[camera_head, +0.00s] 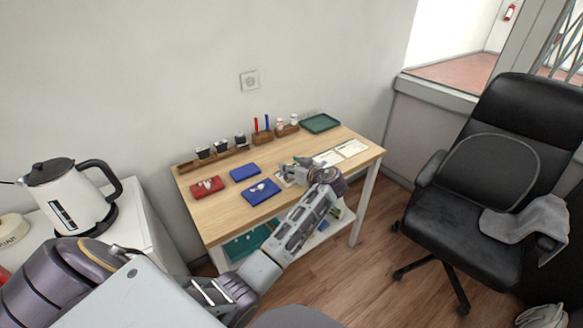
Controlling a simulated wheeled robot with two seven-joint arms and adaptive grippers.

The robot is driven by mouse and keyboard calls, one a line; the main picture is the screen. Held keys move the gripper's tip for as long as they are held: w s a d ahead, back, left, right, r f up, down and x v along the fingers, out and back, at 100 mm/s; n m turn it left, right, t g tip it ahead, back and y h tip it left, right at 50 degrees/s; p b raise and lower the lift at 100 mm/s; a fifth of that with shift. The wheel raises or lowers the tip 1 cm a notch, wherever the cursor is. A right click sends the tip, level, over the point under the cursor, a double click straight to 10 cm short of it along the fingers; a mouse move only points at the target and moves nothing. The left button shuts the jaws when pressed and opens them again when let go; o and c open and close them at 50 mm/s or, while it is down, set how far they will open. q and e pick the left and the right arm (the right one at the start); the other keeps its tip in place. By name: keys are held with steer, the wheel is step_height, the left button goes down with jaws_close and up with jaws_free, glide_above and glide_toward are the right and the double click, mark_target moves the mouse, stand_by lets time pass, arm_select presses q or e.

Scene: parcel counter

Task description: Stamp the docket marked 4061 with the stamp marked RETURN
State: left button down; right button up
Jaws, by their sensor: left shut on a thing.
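My left gripper (297,168) is over the right half of the wooden desk, low above a white docket (284,180) that it partly hides. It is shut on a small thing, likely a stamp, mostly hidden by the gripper. Two more white dockets, one beside the gripper (328,158) and one further right (351,148), lie flat. Three dark-topped stamps, left (203,152), middle (222,147) and right (240,140), stand in a wooden rack (188,166) whose left end looks empty. The docket numbers and stamp words are too small to read. My right gripper is out of view.
A red pad (206,190) and two blue pads, back (244,173) and front (261,193), lie on the desk's left half. A pen holder (263,138) and green tray (320,123) line the back. A kettle (65,195) stands left; an office chair (480,180) stands right.

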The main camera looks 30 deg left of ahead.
arm_select(q)
steer(key=shift+f, duration=0.2)
stand_by(0.3)
steer(key=shift+r+p, duration=1.7)
steer(key=shift+r, duration=1.4)
